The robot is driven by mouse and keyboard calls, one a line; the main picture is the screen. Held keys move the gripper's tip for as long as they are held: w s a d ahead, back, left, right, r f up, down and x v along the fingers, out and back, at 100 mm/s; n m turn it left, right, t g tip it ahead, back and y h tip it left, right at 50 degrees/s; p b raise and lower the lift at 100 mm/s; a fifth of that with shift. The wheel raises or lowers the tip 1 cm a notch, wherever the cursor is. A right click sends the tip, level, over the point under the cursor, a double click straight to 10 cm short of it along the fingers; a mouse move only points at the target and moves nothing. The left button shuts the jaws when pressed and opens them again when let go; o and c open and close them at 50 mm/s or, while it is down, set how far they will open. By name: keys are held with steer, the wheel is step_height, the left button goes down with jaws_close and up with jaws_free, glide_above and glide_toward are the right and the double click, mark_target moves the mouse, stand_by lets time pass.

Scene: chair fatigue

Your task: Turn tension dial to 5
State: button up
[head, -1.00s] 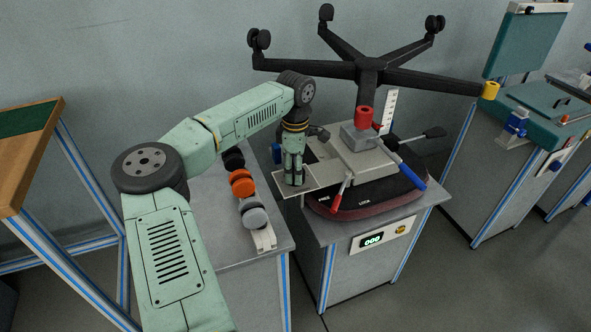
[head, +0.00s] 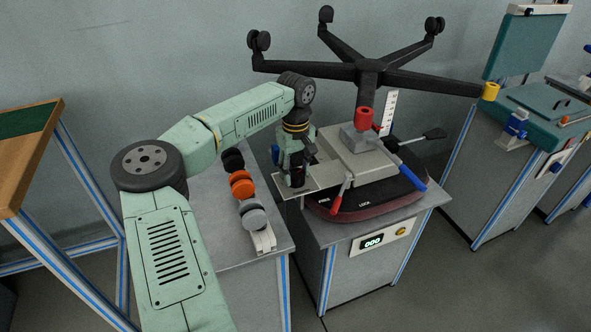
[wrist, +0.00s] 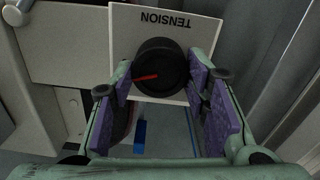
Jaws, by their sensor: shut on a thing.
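The tension dial (wrist: 166,57) is a black round knob with a red pointer line that points left and slightly down in the wrist view. It sits on a white plate (wrist: 125,22) printed TENSION, whose lettering appears upside down; I see no scale numbers. My gripper (wrist: 164,76) is shut on the dial, with a purple-padded finger on each side of it. In the head view my gripper (head: 294,184) points down at the plate (head: 325,176) on the left of the chair fixture, and it hides the dial there.
The upturned chair base (head: 369,70) stands just right of my wrist. A red-handled lever (head: 338,197) and a blue-handled lever (head: 411,177) are close by. Orange (head: 241,184), grey and black rollers stand on the left bench. A display (head: 372,241) reads 000.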

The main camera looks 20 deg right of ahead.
mark_target(296, 173)
steer(key=shift+m, duration=0.9)
steer(key=o, duration=1.1)
steer(key=shift+o, duration=0.2)
step_height(296, 173, up, 12)
